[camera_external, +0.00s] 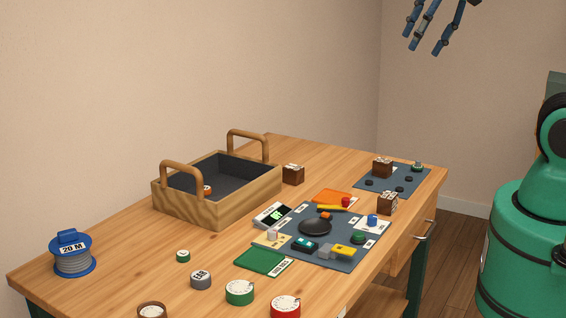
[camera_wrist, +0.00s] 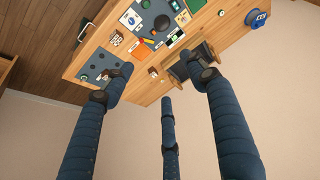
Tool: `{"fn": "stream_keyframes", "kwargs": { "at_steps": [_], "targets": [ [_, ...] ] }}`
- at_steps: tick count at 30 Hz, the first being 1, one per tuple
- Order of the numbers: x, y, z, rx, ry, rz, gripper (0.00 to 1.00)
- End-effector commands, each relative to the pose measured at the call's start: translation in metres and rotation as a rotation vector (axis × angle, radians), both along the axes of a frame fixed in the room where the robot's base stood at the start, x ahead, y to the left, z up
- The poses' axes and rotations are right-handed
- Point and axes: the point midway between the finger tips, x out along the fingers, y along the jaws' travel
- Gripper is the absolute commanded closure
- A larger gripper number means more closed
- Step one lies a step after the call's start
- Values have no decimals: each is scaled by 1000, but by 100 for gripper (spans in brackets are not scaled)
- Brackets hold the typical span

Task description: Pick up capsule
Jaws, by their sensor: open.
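I cannot tell for certain which thing is the capsule; nothing in either view is plainly capsule-shaped.
The wooden table (camera_external: 120,250) holds a blue cable reel (camera_external: 73,255), a green dial (camera_external: 240,292), a red dial (camera_external: 286,307), a grey dial (camera_external: 200,280) and brown blocks (camera_external: 293,174). A second grey mat (camera_external: 398,187) lies at the far right. The tray's two handles stand up. Air around my gripper is clear.

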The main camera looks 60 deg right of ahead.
Motion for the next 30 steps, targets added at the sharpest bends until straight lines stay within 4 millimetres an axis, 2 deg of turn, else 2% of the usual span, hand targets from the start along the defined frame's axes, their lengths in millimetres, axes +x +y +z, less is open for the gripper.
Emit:
{"fn": "stream_keyframes", "kwargs": {
  "at_steps": [7, 16, 23, 30],
  "targets": [
    [59, 28, -1, 10, 60, 30, 43],
    [131, 71, -18, 14, 131, 63, 43],
    [182, 111, -44, 12, 185, 88, 43],
    [231, 159, -83, 6, 241, 113, 43]
  ]
}}
